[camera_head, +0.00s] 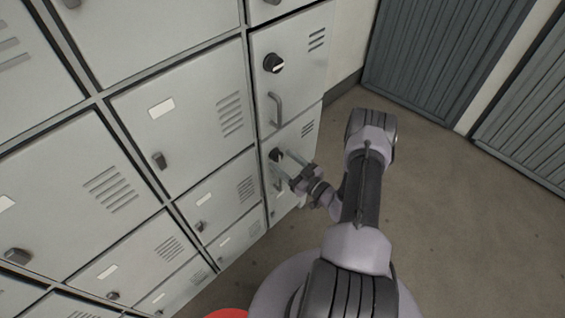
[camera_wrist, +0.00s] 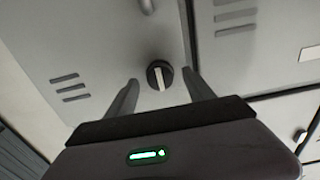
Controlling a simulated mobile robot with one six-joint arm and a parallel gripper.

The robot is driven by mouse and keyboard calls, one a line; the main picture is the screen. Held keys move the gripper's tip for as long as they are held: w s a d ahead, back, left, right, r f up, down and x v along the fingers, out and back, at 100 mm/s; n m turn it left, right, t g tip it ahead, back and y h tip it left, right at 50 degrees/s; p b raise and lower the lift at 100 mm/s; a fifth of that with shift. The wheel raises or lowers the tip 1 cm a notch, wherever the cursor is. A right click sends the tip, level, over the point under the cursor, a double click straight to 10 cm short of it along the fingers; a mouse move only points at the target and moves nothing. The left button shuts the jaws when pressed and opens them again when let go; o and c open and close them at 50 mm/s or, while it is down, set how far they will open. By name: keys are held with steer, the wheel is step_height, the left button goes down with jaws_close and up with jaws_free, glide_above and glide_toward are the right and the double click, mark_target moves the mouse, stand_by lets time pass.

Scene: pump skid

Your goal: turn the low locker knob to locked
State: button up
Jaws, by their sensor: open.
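The low locker knob (camera_wrist: 159,75) is a round black knob with a pale grip bar across it, on a grey locker door. In the wrist view it sits between and a little beyond the fingertips of my gripper (camera_wrist: 162,84), and the bar looks nearly upright, slightly tilted. In the head view the low knob (camera_head: 275,155) is on the lower door of the right-hand column, with my gripper (camera_head: 283,167) reaching to it from the right. My gripper is open, one finger to each side of the knob. I cannot tell whether the fingers touch it.
An upper knob (camera_head: 273,63) and a bar handle (camera_head: 275,108) are on the door above. A lower handle (camera_head: 278,180) is close below my gripper. Other grey lockers fill the left. The floor (camera_head: 450,220) to the right is clear, with blue-grey ribbed panels (camera_head: 430,55) behind.

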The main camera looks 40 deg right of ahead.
steer(key=shift+w+a, duration=0.1)
steer(key=shift+w, duration=0.4)
jaws_close()
